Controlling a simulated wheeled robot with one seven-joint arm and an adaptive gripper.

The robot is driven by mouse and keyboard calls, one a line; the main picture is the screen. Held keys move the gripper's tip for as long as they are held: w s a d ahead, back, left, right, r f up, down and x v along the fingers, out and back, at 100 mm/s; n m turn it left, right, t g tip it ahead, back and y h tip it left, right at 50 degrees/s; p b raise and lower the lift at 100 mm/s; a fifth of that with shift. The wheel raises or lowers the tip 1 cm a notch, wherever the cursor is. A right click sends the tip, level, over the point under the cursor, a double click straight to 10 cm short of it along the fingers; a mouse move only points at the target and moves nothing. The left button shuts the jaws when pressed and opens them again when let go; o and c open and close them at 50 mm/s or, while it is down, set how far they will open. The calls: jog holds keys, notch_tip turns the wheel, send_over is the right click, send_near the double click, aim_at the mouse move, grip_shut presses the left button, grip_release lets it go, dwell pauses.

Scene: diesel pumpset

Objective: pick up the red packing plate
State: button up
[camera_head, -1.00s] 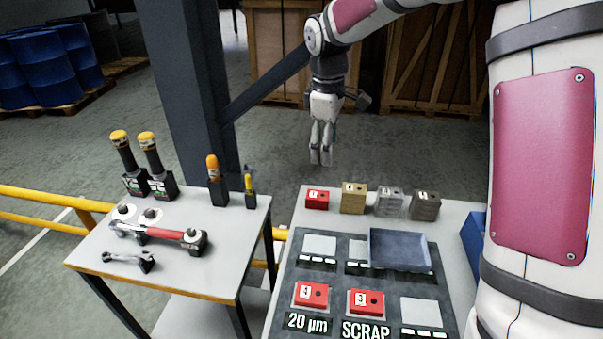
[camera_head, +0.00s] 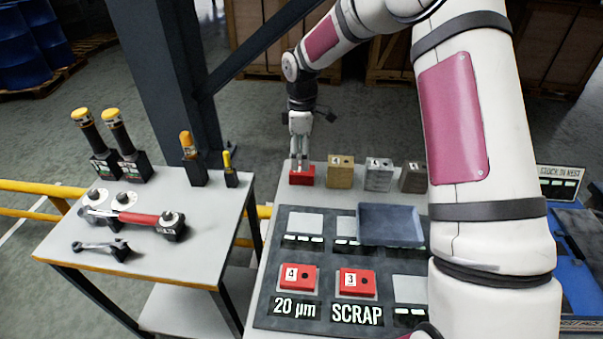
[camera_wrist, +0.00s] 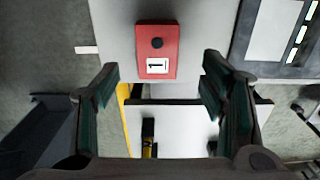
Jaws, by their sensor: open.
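A small red block (camera_head: 301,178) stands at the back left of the right-hand table. In the wrist view this red block (camera_wrist: 170,35) has a dark round spot and a white label reading 1. My gripper (camera_head: 299,163) is directly above it in the head view, fingers down. In the wrist view my open gripper (camera_wrist: 161,78) has empty jaws, with the block ahead between the fingertip directions. Whether a finger touches it cannot be told. Two more red blocks, labelled 4 (camera_head: 291,279) and 3 (camera_head: 356,284), lie on the dark board (camera_head: 262,311).
A tan block (camera_head: 340,175) and two grey blocks stand in a row right of the red one. A grey tray (camera_head: 391,228) lies on the board. The left table (camera_head: 190,255) holds tools and yellow-topped handles. A dark post (camera_head: 150,70) rises behind.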

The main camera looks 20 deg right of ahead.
jog(key=shift+w+d+f+b, duration=0.15)
jog(key=shift+f+b, duration=0.75)
jog(key=shift+f, duration=1.75)
jog(key=shift+c, duration=0.6)
jog(key=shift+r, duration=0.1)
grip_shut()
